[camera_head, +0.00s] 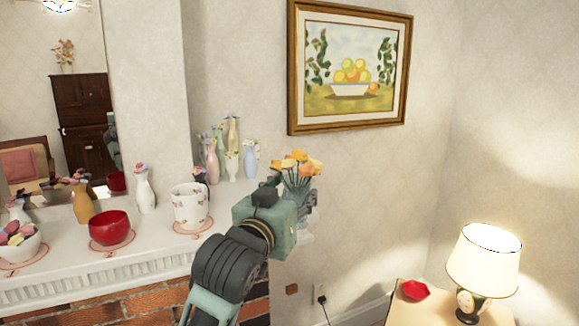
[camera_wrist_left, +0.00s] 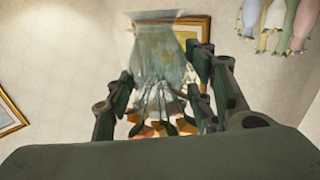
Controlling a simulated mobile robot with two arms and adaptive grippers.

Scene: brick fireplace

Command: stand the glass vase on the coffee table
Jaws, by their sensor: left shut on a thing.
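The glass vase (camera_head: 297,184), with orange and yellow flowers (camera_head: 301,161) in it, is upright at the right end of the mantel. My left gripper (camera_head: 307,202) is shut on it; my own wrist hides the vase's lower part in the head view. In the left wrist view the clear, bluish vase (camera_wrist_left: 160,55) is between the fingers of my left gripper (camera_wrist_left: 163,85), upside down in the picture, flowers at the bottom. I cannot tell whether its base touches the mantel. I cannot make out a coffee table. My right gripper is not in view.
The white mantel (camera_head: 140,245) holds a red bowl (camera_head: 110,228), a floral white pot (camera_head: 190,206), a white vase (camera_head: 145,190) and several pastel vases (camera_head: 212,160) close left of my gripper. At lower right, a small table (camera_head: 405,312) bears a lamp (camera_head: 484,262) and a red object (camera_head: 415,291).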

